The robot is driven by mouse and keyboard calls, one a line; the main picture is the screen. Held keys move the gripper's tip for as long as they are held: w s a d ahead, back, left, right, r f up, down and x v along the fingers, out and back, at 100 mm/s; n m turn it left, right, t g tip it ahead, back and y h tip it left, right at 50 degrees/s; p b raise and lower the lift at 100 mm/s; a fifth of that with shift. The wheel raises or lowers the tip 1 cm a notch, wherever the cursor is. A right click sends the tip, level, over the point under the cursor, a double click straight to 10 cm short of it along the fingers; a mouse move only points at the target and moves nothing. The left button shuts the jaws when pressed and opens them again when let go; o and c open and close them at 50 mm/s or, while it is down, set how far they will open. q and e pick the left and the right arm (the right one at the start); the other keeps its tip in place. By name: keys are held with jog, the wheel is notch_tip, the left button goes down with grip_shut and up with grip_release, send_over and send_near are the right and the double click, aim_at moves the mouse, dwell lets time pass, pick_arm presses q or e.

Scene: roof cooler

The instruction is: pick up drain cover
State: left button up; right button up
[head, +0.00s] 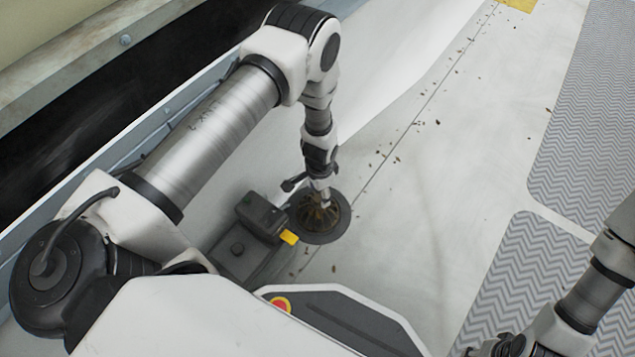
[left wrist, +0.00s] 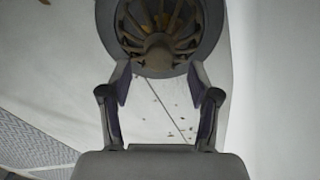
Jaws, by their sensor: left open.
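The drain cover (head: 331,217) is a round, ribbed, domed grate in a wide grey ring set in the pale roof. In the left wrist view, the drain cover (left wrist: 182,42) fills the top middle, with a round knob at its centre and yellowish leaves between its ribs. My left gripper (head: 323,195) is over the drain cover and hides part of it. In the left wrist view, my left gripper (left wrist: 159,77) is open, its fingers apart with nothing held between them. Whether the fingertips touch the cover I cannot tell.
A dark grey box (head: 262,214) with a yellow end stands just left of the drain. Grey chevron walkway mats (head: 590,110) lie at the right. Leaves and debris dot the pale roof, which is otherwise clear between drain and mats. A raised edge runs along the left.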

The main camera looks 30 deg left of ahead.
aim_at(319, 198)
pick_arm(q)
notch_tip(319, 198, down, 4)
jog(key=shift+s+r+b, duration=0.1)
jog(key=shift+r+b, duration=0.05)
jog(key=shift+b, duration=0.6)
jog(key=shift+r, duration=0.15)
grip_shut()
